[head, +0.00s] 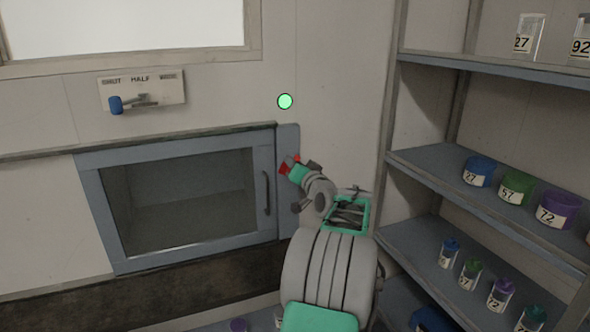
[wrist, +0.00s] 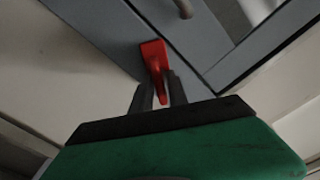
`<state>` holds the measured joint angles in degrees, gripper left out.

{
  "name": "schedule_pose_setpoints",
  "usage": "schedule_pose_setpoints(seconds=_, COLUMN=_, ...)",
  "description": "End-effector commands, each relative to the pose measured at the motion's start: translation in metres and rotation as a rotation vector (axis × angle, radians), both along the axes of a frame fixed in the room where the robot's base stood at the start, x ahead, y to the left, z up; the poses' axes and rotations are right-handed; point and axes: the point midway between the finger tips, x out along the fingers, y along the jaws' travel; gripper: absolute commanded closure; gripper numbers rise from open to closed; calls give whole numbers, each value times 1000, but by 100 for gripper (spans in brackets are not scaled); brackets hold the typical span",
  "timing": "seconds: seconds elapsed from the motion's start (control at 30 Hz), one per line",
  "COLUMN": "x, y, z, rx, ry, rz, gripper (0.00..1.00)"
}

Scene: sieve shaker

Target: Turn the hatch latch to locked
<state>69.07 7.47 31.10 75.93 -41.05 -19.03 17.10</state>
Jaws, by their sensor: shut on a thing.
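The hatch (head: 180,195) is a blue-grey framed door with a glass pane and a dark vertical handle (head: 267,192) on its right side. The latch (wrist: 154,58) is a red lever on the blue-grey frame strip beside the door. In the head view a little of its red (head: 284,168) shows at the tip of my gripper (head: 293,168). In the wrist view the two dark fingers of my gripper (wrist: 160,92) are shut on the red lever, one on each side. The fingers hide part of the lever. I cannot read any locked or unlocked mark.
A shelf rack (head: 480,180) with labelled jars stands close on the right. A panel with a blue-knobbed lever (head: 116,104) is on the wall above the hatch. A green round light (head: 285,101) shows above my gripper. The wall around it is clear.

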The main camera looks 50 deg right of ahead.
Motion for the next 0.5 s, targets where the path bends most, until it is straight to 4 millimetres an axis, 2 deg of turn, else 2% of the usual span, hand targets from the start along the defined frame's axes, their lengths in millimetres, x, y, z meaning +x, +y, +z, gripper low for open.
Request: schedule_pose_setpoints(seconds=0.5, x=-3, y=-4, z=-4, rx=422, ry=-247, rz=-6, gripper=100)
